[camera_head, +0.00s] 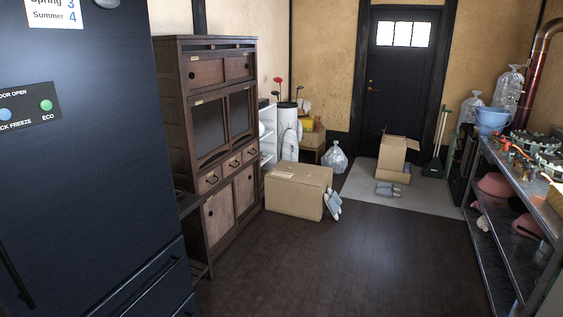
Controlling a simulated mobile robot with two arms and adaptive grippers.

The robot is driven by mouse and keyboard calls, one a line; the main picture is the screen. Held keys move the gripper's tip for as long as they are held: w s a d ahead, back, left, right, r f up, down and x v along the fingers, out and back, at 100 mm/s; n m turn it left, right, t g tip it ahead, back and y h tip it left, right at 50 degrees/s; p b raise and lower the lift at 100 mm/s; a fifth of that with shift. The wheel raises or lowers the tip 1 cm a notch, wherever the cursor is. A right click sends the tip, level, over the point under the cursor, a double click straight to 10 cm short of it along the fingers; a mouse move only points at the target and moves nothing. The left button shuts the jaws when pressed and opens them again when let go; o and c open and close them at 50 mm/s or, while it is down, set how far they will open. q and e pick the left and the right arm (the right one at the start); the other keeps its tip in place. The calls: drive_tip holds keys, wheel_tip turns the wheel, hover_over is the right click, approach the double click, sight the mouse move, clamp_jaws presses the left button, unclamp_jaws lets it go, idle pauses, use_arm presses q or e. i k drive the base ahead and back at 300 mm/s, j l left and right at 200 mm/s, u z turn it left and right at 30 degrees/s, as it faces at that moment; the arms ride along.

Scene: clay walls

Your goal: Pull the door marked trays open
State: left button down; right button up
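A tall dark brown wooden cabinet (173,110) stands at the left, just beyond a dark fridge. It has a pair of doors at the top, a taller pair of doors with dark panels (209,129) in the middle, a row of small drawers, and a pair of lighter wooden doors (219,215) at the bottom. All of these look shut. Small pale tags show on the cabinet, too small to read, so I cannot tell which door is marked trays. Neither of my grippers shows in this view.
The dark fridge (110,140) fills the left foreground. A metal shelf (506,241) runs along the right. The wooden floor (370,260) between is clear. A black door (399,90) is at the back.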

sight(220, 211)
drive_tip(key=i, duration=0.65)
drive_tip(key=i+l+u, duration=0.1)
drive_tip(key=i, duration=0.5)
drive_tip(key=i+l, duration=0.15)
drive_tip(key=i, duration=0.5)
